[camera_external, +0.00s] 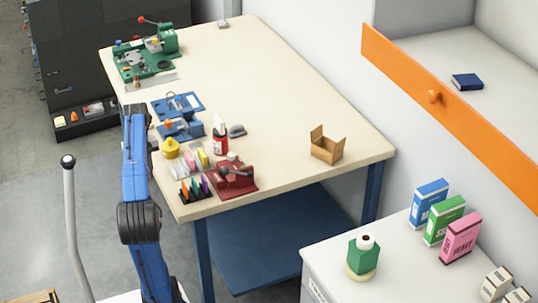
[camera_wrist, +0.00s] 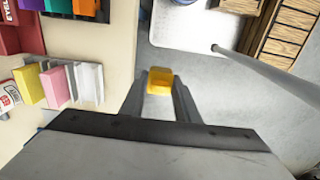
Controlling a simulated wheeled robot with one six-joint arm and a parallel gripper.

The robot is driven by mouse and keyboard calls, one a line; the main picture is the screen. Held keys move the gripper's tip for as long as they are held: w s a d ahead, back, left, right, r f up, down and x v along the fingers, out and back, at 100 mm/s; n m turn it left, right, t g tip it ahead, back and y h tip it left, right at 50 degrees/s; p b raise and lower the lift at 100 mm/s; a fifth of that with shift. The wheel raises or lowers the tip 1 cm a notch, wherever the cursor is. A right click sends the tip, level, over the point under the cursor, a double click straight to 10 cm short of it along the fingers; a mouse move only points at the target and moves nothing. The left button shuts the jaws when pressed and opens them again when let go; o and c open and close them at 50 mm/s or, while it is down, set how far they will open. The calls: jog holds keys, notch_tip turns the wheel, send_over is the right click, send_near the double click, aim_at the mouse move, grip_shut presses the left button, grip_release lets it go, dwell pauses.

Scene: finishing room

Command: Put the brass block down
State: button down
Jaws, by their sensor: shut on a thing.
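The brass block (camera_wrist: 160,81) is a small golden-yellow piece between the fingertips of my gripper (camera_wrist: 161,92) in the wrist view. My gripper is shut on it. Grey floor shows behind the block, which appears just off the edge of the cream workbench (camera_wrist: 112,70).
An open cardboard box (camera_external: 326,146) stands at the right corner. The bench middle is clear.

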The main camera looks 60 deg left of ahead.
jog(key=shift+s+d+r, duration=0.1)
jog(key=shift+s+d, duration=0.05)
jog(key=shift+s, duration=0.1)
notch_tip(320, 180, up, 17)
jog(key=w+a+r+m, duration=0.25)
jog(key=w+a, duration=0.25)
jog(key=w, duration=0.7)
jog(key=w+a+r+m, duration=0.1)
jog(key=w+a+m, duration=0.25)
jog(key=w, duration=0.85)
jog(key=w+d+f+m, duration=0.2)
jog(key=w, duration=1)
jog(key=w+d+f+m, duration=0.1)
jog(key=w+d+f, duration=0.15)
jog(key=w, duration=0.95)
notch_tip(320, 180, down, 20)
jog(key=shift+w+r, duration=0.1)
